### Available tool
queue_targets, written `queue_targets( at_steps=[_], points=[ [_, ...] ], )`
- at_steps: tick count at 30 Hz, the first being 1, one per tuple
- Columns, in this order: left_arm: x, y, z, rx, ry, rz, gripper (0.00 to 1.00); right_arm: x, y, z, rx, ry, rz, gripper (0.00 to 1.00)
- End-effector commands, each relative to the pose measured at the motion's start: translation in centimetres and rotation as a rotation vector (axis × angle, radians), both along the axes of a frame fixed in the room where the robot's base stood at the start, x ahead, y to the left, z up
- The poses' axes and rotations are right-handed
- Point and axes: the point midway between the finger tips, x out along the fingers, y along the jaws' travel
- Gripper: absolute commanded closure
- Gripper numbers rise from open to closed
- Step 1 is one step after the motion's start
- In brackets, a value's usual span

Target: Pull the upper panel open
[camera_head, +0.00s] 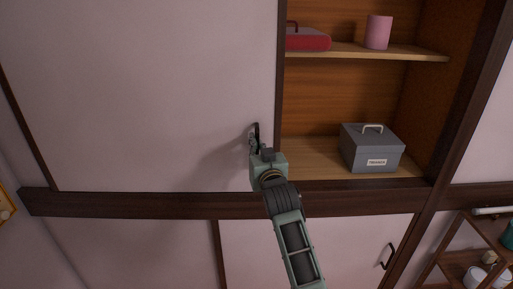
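The upper panel (150,90) is a large pale sliding panel that covers the left part of the upper cabinet. A small dark handle (257,129) sits near its right edge, low down. My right gripper (255,143) is at this handle, its arm rising from the bottom of the view. The fingers overlap the handle and are partly hidden by the wrist, so I cannot tell whether they are shut on it. My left gripper is not in view.
To the right of the panel the cabinet is open, with a wooden shelf (345,50). It holds a red box (308,42) and a pink cup (379,32). A grey lidded box (372,152) stands below. A dark rail (130,203) runs beneath, above a lower door (340,240) with a handle (389,257).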

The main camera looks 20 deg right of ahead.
Motion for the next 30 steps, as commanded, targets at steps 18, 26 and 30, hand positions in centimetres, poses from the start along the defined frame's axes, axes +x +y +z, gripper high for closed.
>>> queue_targets(
  at_steps=[18, 26, 30],
  points=[
    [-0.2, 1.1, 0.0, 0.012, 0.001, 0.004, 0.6, -0.1, -0.1, 0.0, 0.001, 0.0, -0.001, 0.7],
    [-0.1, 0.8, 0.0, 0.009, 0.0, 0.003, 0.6, -3.1, 0.2, -0.1, 0.002, 0.0, -0.001, 0.7],
    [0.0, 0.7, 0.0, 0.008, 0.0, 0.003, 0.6, -6.0, 0.5, -0.1, 0.001, 0.001, 0.0, 0.7]
  ],
)
